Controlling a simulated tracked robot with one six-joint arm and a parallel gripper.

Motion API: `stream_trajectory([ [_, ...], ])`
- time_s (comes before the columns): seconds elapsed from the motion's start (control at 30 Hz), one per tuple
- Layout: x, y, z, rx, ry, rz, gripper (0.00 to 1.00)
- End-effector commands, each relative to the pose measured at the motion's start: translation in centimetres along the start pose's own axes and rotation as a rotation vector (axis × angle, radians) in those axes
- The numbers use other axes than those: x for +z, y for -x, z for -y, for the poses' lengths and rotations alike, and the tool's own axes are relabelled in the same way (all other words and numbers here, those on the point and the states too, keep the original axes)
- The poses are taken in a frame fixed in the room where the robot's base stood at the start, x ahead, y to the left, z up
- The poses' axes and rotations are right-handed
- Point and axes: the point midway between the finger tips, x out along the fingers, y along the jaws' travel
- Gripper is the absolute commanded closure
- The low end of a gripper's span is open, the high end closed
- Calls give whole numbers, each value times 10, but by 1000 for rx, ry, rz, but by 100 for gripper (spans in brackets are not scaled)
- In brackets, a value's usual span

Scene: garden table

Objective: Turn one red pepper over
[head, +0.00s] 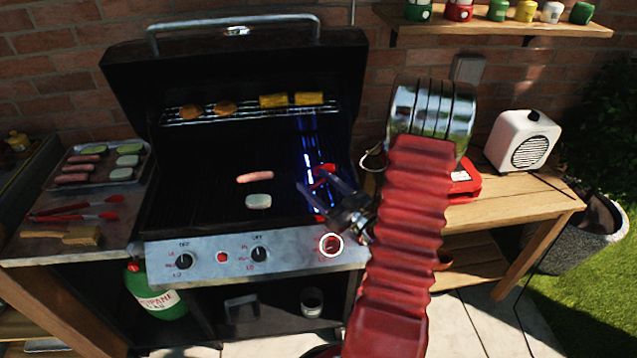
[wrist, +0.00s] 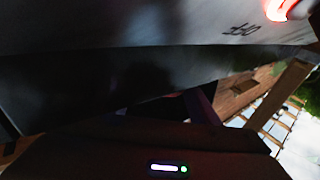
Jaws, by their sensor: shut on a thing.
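A red pepper (head: 325,169) shows at the right part of the grill grate, at the tips of my gripper (head: 313,182). My gripper reaches in from the right, low over the grate, and is shut on this pepper. The fingers hide part of it, and I cannot tell which side faces up. Another small red piece (head: 320,218) shows near the grate's front edge, below the fingers. The wrist view is dark and shows neither pepper nor fingertips.
A sausage (head: 255,178) and a pale slice (head: 258,201) lie mid-grate. The raised lid (head: 230,60) stands behind the warming rack (head: 237,113). Blue flames glow under the right side. A tray (head: 64,186) and red tongs (head: 75,217) lie on the left shelf.

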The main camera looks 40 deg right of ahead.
Motion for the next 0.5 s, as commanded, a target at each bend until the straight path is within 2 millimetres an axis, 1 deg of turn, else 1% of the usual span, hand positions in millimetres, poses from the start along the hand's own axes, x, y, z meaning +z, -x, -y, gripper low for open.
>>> stream_trajectory([
  [0.43,6,1,0,0,0,1,69],
  [0.47,6,0,0,0,1,0,42],
  [0.5,6,0,0,0,1,0,40],
])
